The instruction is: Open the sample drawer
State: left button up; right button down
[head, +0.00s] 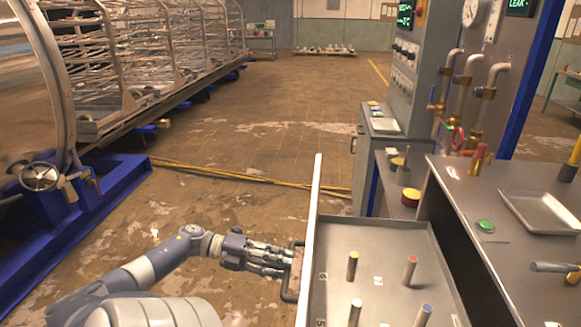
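The sample drawer (385,240) stands pulled out from the metal bench at the lower right, so its inside shows. Several upright grey pegs with coloured tops stand in it, such as a yellow-topped one (352,266) and a red-topped one (410,270). Its pale front panel (311,225) faces left and carries a dark bar handle (288,297). My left gripper (288,260) is at the handle, its fingers overlapping the bar. Whether they are closed around it is hidden at this angle. My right gripper is not in view.
The bench top (470,205) holds a green button (485,226), a metal tray (543,212) and tools. A control cabinet with pipes stands behind it. A blue-framed chamber with a handwheel (40,177) is at left. Yellow cables (240,174) cross the otherwise open floor.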

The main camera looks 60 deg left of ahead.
pick_arm(q)
jog(key=v, duration=0.8)
jog(key=shift+s+a, duration=0.3)
